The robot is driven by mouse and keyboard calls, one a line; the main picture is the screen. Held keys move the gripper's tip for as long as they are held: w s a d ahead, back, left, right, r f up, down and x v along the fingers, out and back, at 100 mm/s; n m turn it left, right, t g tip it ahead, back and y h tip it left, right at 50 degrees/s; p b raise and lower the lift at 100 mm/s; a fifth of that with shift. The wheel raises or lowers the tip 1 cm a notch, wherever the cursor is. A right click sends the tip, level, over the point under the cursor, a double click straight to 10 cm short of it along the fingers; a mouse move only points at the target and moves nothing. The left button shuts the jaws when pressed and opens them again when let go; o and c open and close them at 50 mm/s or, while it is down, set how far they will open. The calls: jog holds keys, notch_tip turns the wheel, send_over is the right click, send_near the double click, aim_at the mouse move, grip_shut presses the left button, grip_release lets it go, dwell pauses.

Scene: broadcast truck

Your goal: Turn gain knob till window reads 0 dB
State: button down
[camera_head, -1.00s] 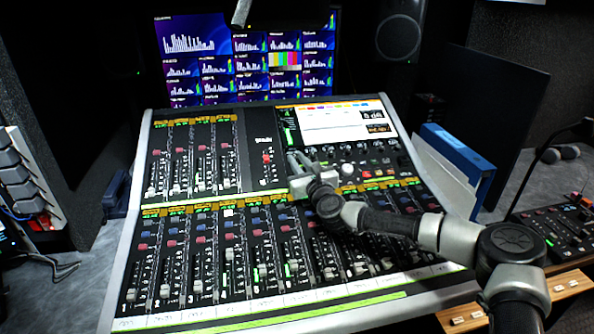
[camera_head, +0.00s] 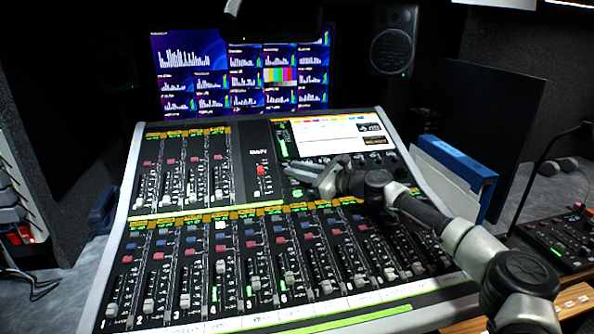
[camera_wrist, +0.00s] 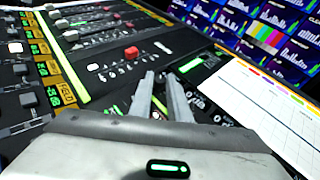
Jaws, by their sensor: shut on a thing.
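The gain knob is hidden at my fingertips, so I cannot see its pointer. My gripper (camera_head: 312,174) is over the mixing desk (camera_head: 190,210), just below its screen. In the wrist view my two grey fingers (camera_wrist: 163,82) reach down to the panel with a narrow gap between them. They are shut on what I take to be the gain knob. The readout window (camera_head: 370,127) is at the upper right of the desk screen; its figure is too blurred for me to read surely. A dark panel with orange text (camera_head: 376,141) sits below it.
A red fader cap (camera_head: 261,170) stands close left of my gripper. Rows of faders fill the desk below my arm. A blue binder (camera_head: 455,158) stands right of the desk. A monitor wall (camera_head: 240,75) is behind.

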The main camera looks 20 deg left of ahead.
dwell(0.4)
jog(key=c, duration=1.7)
grip_release()
